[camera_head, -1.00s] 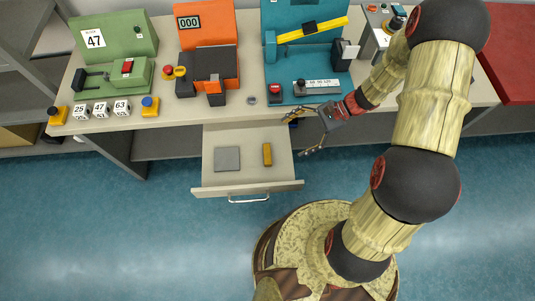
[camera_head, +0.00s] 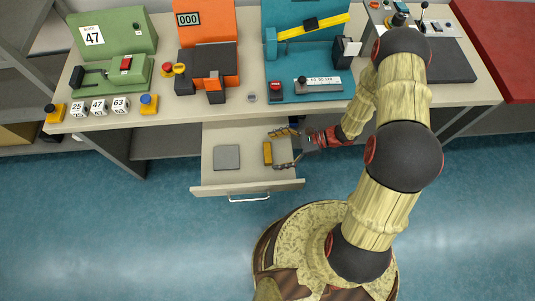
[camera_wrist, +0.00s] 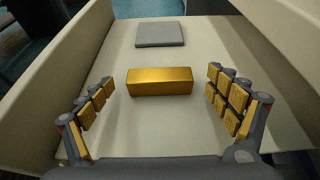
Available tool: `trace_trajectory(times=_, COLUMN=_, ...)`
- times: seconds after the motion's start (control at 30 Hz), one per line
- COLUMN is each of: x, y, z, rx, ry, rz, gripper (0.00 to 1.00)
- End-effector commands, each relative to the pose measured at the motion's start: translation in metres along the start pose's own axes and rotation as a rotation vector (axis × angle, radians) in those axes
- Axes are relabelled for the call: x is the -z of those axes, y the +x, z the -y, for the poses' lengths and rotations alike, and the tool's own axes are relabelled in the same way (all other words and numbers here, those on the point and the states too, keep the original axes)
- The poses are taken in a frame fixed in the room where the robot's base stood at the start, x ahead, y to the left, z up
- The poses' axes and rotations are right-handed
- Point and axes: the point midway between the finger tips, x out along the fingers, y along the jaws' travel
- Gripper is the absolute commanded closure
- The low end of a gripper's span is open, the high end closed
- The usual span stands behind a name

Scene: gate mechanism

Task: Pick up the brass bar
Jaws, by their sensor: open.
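The brass bar (camera_head: 267,153) lies flat in the open drawer (camera_head: 215,180), right of its middle. In the wrist view the brass bar (camera_wrist: 160,82) is a shiny gold block lying crosswise ahead of my gripper. My gripper (camera_head: 277,149) reaches into the drawer from the right, its fingers spread on the far and near sides of the bar. In the wrist view my gripper (camera_wrist: 163,102) is open, with its padded fingers apart from the bar's two ends. Nothing is between the fingers except the bar's span just ahead.
A grey square plate (camera_head: 227,157) lies left of the bar in the drawer; it also shows in the wrist view (camera_wrist: 160,34). The drawer walls (camera_wrist: 275,50) rise on both sides. The bench (camera_head: 180,108) with several machines stands behind the drawer.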

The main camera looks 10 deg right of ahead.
Motion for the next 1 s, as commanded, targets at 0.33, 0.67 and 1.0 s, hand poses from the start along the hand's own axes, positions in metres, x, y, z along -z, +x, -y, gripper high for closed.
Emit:
trace_trajectory(times=0.33, x=-0.0002, y=0.0145, z=-0.0003, rx=0.000, ry=0.000, rz=0.000, gripper=0.11)
trace_trajectory(times=0.67, x=-0.0001, y=0.0143, z=-0.0003, rx=0.000, ry=0.000, rz=0.000, gripper=0.27)
trace_trajectory(times=1.0, x=-0.0001, y=0.0142, z=-0.0003, rx=0.000, ry=0.000, rz=-0.001, gripper=0.46)
